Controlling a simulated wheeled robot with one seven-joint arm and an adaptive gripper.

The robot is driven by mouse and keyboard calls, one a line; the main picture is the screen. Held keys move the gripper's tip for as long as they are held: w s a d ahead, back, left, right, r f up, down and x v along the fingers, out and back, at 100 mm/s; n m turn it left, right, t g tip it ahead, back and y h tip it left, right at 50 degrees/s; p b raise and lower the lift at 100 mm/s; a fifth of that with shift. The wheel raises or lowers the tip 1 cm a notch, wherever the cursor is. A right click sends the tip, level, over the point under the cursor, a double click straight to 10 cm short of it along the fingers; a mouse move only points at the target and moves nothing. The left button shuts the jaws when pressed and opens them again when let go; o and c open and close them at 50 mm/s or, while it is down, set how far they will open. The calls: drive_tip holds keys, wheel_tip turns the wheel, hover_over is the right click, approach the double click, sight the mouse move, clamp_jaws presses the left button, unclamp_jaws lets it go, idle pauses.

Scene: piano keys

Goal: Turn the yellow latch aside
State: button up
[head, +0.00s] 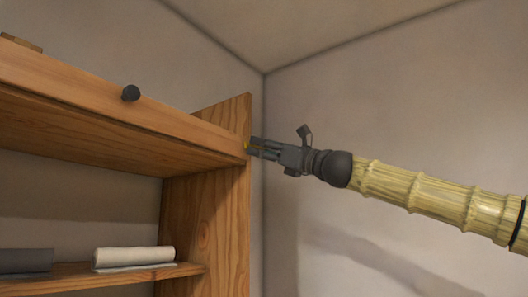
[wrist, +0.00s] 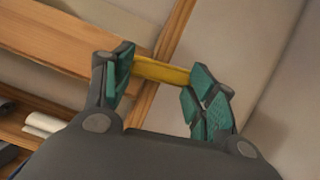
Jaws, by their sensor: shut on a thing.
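The yellow latch (wrist: 162,71) is a short bar at the wooden cabinet's right upright, near the right end of the drawer front. In the wrist view it spans the space between my two finger pads, its ends meeting or close to them. My gripper (head: 254,147) reaches in from the right and is shut on the latch. Its green pads also show in the wrist view (wrist: 160,80). The latch's mounting is hidden.
The wooden drawer front (head: 70,83) carries a dark round knob (head: 131,93). Below, a shelf (head: 150,274) holds a rolled white cloth (head: 134,257) and a grey one (head: 25,261). A bare wall (head: 400,110) lies right of the cabinet, with free room around my arm.

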drive_tip(key=shift+w+d+r+n+g+h+p, duration=0.2)
drive_tip(key=shift+n+g+p, duration=0.95)
drive_tip(key=shift+n, duration=2.2)
drive_tip(key=shift+s+a+r+n+g+h+p, duration=0.2)
drive_tip(key=shift+n+g+p, duration=0.95)
drive_tip(key=shift+n, duration=2.15)
drive_tip(key=shift+w+d+r+n+g+h+p, duration=0.25)
drive_tip(key=shift+n+g+p, duration=0.35)
drive_tip(key=shift+n+g, duration=1.9)
drive_tip(key=shift+f+n+t, duration=0.15)
drive_tip(key=shift+n+t, duration=0.75)
drive_tip(key=shift+n, duration=0.05)
drive_tip(key=shift+f, duration=0.15)
